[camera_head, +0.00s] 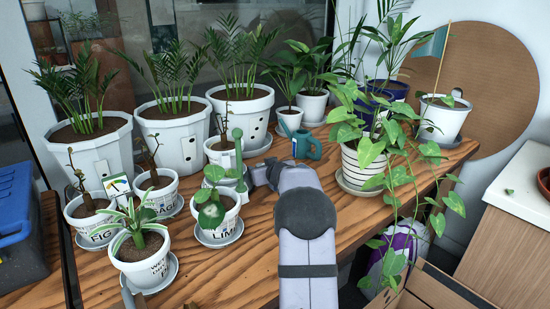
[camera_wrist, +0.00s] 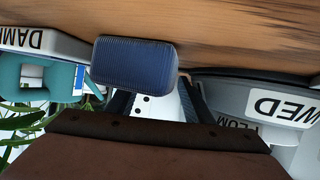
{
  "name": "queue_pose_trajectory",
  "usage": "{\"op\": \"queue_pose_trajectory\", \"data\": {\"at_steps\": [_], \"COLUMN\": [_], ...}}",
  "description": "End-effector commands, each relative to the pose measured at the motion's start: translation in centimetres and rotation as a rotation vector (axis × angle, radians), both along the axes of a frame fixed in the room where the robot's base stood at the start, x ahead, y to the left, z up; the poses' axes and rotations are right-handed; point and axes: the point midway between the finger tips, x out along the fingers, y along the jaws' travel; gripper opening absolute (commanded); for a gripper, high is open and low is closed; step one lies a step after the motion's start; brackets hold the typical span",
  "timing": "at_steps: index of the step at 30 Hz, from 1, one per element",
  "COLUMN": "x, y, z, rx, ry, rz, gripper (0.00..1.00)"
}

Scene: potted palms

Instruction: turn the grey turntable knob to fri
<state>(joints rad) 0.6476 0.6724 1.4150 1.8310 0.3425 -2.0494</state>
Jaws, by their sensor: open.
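A grey round turntable rim with a label reading "WED" (camera_wrist: 282,107) is at the right of the wrist view, beside a pot lettered "PLUM". The label is upside down there. I cannot make out a separate knob or the word "fri". My gripper (camera_head: 257,176) is low over the wooden table, right of the small pots, in the head view. The arm hides part of the head view.
A white edge labelled "DAMP" (camera_wrist: 40,43) and teal parts lie left in the wrist view. A teal watering can (camera_head: 303,143) stands behind my gripper. Several small pots, including the "LIME" pot (camera_head: 216,222), crowd its left. The table front (camera_head: 205,279) has bare wood.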

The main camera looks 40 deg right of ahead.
Motion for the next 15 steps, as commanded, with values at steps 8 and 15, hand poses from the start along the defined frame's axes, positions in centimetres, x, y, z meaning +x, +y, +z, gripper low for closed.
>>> {"op": "queue_pose_trajectory", "data": {"at_steps": [8,15], "x": [-0.04,-0.07], "y": [-0.33,-0.44], "z": [0.67,0.69], "rx": [0.001,0.001], "ry": [0.000,-0.001], "rz": [0.072,0.121], "gripper": [0.47,0.47]}}
